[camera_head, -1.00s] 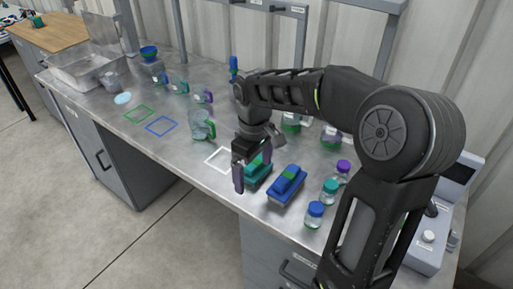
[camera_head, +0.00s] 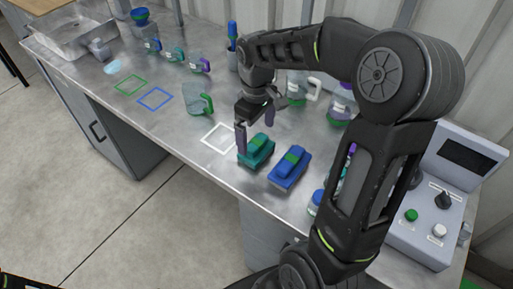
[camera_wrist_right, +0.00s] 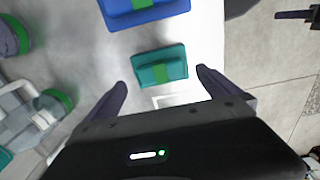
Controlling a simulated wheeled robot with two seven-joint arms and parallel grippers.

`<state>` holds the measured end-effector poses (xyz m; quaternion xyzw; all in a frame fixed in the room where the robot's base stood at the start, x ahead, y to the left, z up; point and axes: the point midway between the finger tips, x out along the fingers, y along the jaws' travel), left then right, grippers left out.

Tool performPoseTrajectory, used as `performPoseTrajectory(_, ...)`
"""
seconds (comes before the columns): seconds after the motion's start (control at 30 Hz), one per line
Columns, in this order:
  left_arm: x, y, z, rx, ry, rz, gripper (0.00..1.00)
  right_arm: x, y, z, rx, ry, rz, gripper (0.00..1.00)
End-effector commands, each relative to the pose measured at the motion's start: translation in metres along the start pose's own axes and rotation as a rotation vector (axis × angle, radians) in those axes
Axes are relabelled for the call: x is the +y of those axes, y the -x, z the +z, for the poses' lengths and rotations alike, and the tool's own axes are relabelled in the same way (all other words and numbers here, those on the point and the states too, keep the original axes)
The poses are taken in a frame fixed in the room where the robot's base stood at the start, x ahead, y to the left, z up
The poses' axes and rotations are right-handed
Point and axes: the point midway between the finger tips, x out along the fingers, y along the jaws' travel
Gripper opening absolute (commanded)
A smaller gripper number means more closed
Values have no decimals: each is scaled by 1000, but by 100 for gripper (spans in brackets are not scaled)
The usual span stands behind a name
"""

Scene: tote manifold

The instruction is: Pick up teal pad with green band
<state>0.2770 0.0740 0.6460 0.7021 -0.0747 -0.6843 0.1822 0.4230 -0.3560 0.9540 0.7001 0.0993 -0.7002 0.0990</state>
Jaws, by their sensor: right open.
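The teal pad with a green band (camera_head: 264,144) lies on the metal bench, left of a blue pad with a green band (camera_head: 289,168). In the right wrist view the teal pad (camera_wrist_right: 146,75) lies ahead of and roughly between the fingertips, with its green band across the middle. My right gripper (camera_head: 256,130) is open and empty, pointing down close to the pad; one finger overlaps the pad's left edge in the head view. In the wrist view the open fingers (camera_wrist_right: 161,80) do not close on it. Contact cannot be told.
White (camera_head: 220,125), blue (camera_head: 155,88) and green outlines mark the bench. A clear jug with a green handle (camera_head: 198,100) stands left of the gripper. Bottles stand behind and right, partly hidden by my arm. A control box (camera_head: 440,190) is at right. The bench's front edge is close.

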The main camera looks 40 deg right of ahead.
Motion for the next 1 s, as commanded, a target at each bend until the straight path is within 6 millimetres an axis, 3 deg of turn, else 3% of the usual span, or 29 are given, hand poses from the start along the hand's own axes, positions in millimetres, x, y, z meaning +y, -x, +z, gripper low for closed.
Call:
performPoseTrajectory(0.33, 0, 1, 0, 0, 0, 0, 0, 0, -4, 1, -2, 0, -1, 100)
performPoseTrajectory(0.7, 3, 10, 1, -3, 2, -4, 0, -2, -50, 2, -3, 0, -2, 100)
performPoseTrajectory(1.0, 3, 10, 1, -3, 3, -4, 0, -2, -53, 2, 0, 0, 0, 100)
